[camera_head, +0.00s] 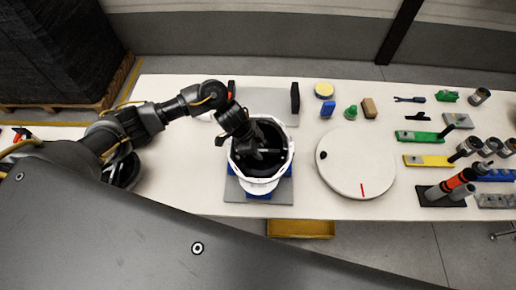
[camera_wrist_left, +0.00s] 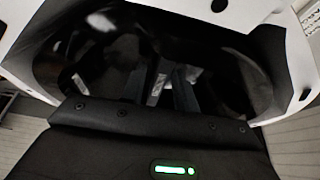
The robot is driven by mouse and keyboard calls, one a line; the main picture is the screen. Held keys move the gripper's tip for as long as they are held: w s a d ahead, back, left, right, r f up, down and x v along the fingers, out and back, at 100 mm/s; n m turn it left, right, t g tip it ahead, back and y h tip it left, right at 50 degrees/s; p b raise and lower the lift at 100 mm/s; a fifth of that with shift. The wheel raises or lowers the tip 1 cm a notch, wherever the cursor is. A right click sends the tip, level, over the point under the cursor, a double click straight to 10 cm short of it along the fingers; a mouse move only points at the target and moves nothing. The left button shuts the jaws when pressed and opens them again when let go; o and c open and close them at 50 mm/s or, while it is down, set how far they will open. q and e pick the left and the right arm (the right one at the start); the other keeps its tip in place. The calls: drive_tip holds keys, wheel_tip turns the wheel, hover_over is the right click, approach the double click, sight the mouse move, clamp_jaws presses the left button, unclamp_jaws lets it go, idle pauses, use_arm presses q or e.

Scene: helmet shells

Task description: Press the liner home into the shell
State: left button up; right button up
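The white helmet shell (camera_head: 262,185) sits open side up on a blue stand (camera_head: 286,190) over a grey plate. Its white rim also shows in the left wrist view (camera_wrist_left: 295,60). The dark liner (camera_head: 279,152) is inside the shell; how deep it sits cannot be told. My left gripper (camera_head: 258,153) reaches down into the shell's opening from above. In the left wrist view its fingers (camera_wrist_left: 172,90) are dark against the dark interior, so their gap and any contact are unclear. My right gripper is not seen.
A white round disc (camera_head: 356,165) with a red mark lies right of the shell. Green (camera_head: 420,136) and yellow (camera_head: 428,160) fixtures and metal cups fill the table's right side. A yellow bin (camera_head: 300,228) is below the front edge.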

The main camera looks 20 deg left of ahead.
use_arm(q)
drive_tip(key=shift+o, duration=0.4)
drive_tip(key=shift+r, duration=0.15)
drive_tip(key=v, duration=1.2)
drive_tip(key=shift+b, duration=0.35)
